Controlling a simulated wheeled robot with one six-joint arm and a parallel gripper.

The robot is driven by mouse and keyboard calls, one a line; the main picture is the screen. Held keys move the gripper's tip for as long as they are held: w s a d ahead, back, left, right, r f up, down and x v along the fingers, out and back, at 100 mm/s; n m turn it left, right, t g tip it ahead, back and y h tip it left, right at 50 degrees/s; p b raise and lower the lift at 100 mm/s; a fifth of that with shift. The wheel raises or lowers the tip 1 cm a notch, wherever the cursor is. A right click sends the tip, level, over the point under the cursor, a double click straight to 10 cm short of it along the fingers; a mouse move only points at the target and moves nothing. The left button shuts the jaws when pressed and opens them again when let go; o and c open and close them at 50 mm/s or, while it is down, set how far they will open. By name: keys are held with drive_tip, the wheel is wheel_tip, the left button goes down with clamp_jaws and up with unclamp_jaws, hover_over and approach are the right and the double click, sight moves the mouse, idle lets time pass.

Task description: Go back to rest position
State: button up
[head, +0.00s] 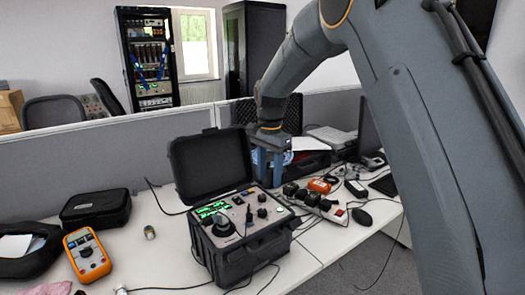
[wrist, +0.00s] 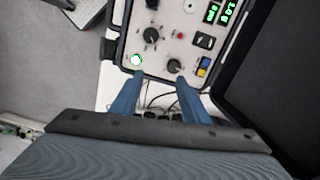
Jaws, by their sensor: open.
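My gripper (head: 266,168) is blue and points down just behind the right side of the black calibrator case (head: 247,251). In the wrist view its two fingers (wrist: 158,100) are spread apart with nothing between them, near the edge of the control panel. The calibrator's lid (head: 211,163) is open, and its pale panel (head: 247,214) has knobs and lit green displays. The panel (wrist: 158,60) also shows in the wrist view, with a lit green-white button (wrist: 136,60) near the left finger.
A power strip (head: 318,204) with black plugs, an orange device (head: 319,186) and a mouse (head: 361,217) lie to the right. An orange multimeter (head: 87,255) and a black pouch (head: 96,208) lie at the left. A small metal cylinder (head: 150,232) stands on the desk. Cables cross the desk. A grey partition (head: 100,160) stands behind.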

drive_tip(key=s+d+f+n, duration=0.2)
drive_tip(key=s+d, duration=0.4)
drive_tip(key=s, duration=0.4)
drive_tip(key=s+d+f+n, duration=0.2)
drive_tip(key=s+d+n, duration=0.2)
drive_tip(key=s, duration=0.6)
drive_tip(key=s+d+f+n, duration=0.2)
drive_tip(key=s+d, duration=0.5)
drive_tip(key=s, duration=0.4)
drive_tip(key=shift+d+f+n+t, duration=0.3)
drive_tip(key=shift+n+t, duration=0.1)
drive_tip(key=shift+n, duration=0.1)
